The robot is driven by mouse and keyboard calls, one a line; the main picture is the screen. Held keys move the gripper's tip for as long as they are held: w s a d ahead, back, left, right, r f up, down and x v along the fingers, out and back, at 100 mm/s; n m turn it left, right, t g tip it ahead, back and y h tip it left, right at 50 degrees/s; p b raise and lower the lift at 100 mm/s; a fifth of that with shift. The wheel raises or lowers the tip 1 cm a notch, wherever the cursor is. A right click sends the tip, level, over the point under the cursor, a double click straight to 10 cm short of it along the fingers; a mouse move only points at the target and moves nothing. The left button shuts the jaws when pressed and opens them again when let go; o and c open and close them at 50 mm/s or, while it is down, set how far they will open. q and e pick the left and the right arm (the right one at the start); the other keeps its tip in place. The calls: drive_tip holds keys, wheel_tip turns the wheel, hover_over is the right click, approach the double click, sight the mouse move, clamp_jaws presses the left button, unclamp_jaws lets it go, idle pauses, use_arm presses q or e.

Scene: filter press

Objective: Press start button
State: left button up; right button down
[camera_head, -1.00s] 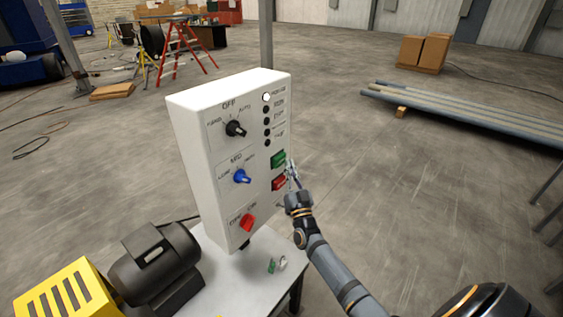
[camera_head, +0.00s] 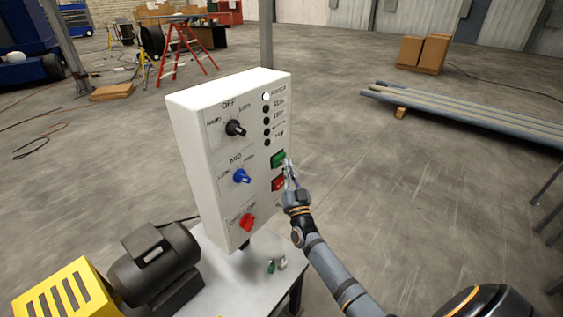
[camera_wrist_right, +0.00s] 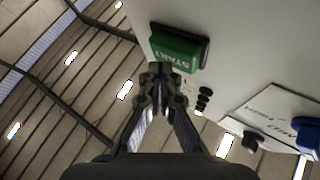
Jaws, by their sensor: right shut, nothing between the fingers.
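The white control box (camera_head: 185,130) stands on a small table. Its green start button (camera_head: 278,159) sits on the right of the front panel, above a red button (camera_head: 278,183). In the right wrist view the green button (camera_wrist_right: 178,48) reads START and lies just beyond my fingertips. My right gripper (camera_head: 288,166) is shut and empty, with its tips close to the green button's lower right edge. The wrist view shows the closed fingertips (camera_wrist_right: 160,80) at the button's lower edge; whether they touch it I cannot tell. My left gripper is not in view.
The panel also has a black knob (camera_head: 236,128), a blue knob (camera_head: 242,176), a red knob (camera_head: 248,222) and a lit white power lamp (camera_head: 266,97). A dark motor (camera_head: 155,265) is left of the box.

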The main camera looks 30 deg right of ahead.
drive_tip(key=shift+w+a+b, duration=0.25)
drive_tip(key=shift+w+b, duration=0.05)
drive_tip(key=shift+w, duration=0.3)
idle(0.7)
drive_tip(key=shift+s, duration=0.15)
drive_tip(key=shift+s+d+p, duration=0.4)
drive_tip(key=shift+s+p, duration=0.25)
drive_tip(key=shift+s, duration=0.15)
drive_tip(key=s+p, duration=0.1)
drive_tip(key=s+d+p, duration=0.1)
drive_tip(key=s, duration=0.1)
drive_tip(key=s+d+p, duration=0.1)
drive_tip(key=shift+s, duration=0.3)
idle(0.6)
